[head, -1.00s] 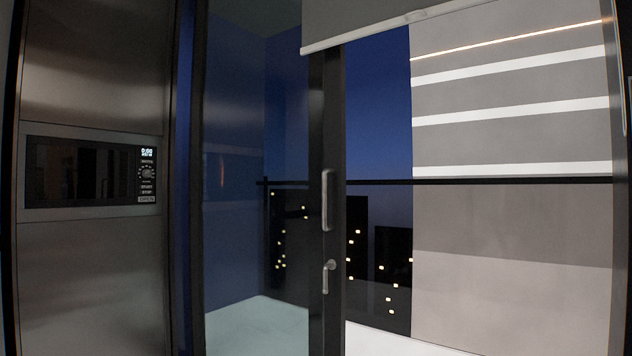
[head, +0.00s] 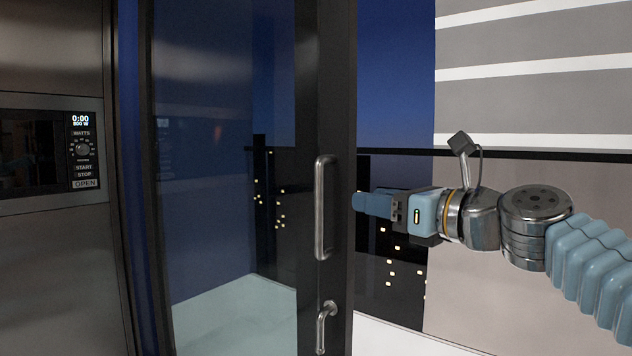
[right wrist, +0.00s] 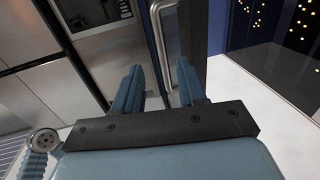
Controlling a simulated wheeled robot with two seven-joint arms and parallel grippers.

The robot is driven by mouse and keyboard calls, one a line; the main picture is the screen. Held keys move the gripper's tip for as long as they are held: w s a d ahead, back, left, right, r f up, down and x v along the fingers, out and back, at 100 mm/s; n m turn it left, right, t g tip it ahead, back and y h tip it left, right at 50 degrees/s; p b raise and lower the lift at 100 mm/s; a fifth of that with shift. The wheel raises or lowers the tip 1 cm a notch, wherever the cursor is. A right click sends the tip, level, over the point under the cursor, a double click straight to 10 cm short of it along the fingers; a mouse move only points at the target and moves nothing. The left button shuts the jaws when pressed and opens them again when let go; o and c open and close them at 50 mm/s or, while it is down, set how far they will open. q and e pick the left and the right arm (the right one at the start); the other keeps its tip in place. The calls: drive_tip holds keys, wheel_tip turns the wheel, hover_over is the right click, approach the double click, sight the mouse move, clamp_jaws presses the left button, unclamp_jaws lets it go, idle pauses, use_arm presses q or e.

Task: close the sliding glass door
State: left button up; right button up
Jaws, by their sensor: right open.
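The sliding glass door (head: 220,200) has a dark frame and a long vertical metal handle (head: 326,207) on its right stile, with a small lever (head: 326,325) below. An open gap to the balcony shows right of the door. My right gripper (head: 358,203) comes in from the right, level with the handle and just right of the door's edge. In the right wrist view my gripper (right wrist: 158,88) is open and empty, its two blue fingers apart, with the handle (right wrist: 160,40) beyond the fingertips. Contact with the door cannot be told. My left gripper is not in view.
A built-in microwave (head: 50,150) sits in a steel cabinet at the left. A dark railing (head: 400,153) and a grey striped wall (head: 530,90) stand beyond the opening. The pale balcony floor (head: 230,310) shows through the glass.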

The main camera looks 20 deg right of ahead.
sight(322, 192)
drive_tip(key=p+x, duration=0.3)
drive_tip(key=x, duration=0.9)
drive_tip(key=shift+w, duration=0.2)
drive_tip(key=shift+w+a+f, duration=0.1)
drive_tip(key=shift+w+a, duration=0.2)
drive_tip(key=shift+w, duration=0.15)
clamp_jaws()
